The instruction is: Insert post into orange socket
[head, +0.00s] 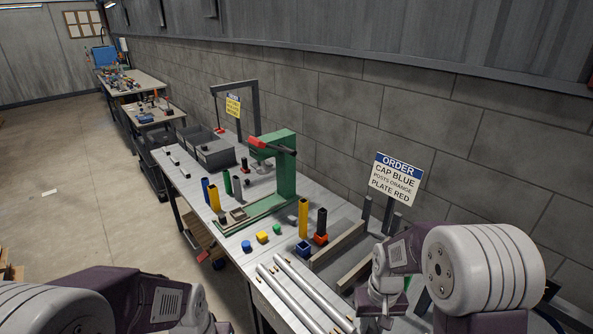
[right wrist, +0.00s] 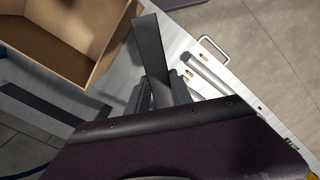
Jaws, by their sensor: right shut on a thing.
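An orange socket (head: 320,239) stands on the workbench (head: 270,215), with a dark post (head: 322,221) upright at it. My right gripper (right wrist: 158,92) is shut on a dark grey post (right wrist: 149,50), which sticks out past its fingers in the right wrist view. In the head view the right arm is at the lower right, by the front end of the bench, and its fingertips are hard to make out. My left arm shows at the lower left of the head view, but its fingers are out of sight.
A blue socket (head: 304,249) and a yellow post (head: 303,218) stand near the orange socket. Silver rails (head: 300,292) lie in front. A green press (head: 284,165) and an order sign (head: 394,178) rise behind. A cardboard box (right wrist: 75,40) shows in the wrist view.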

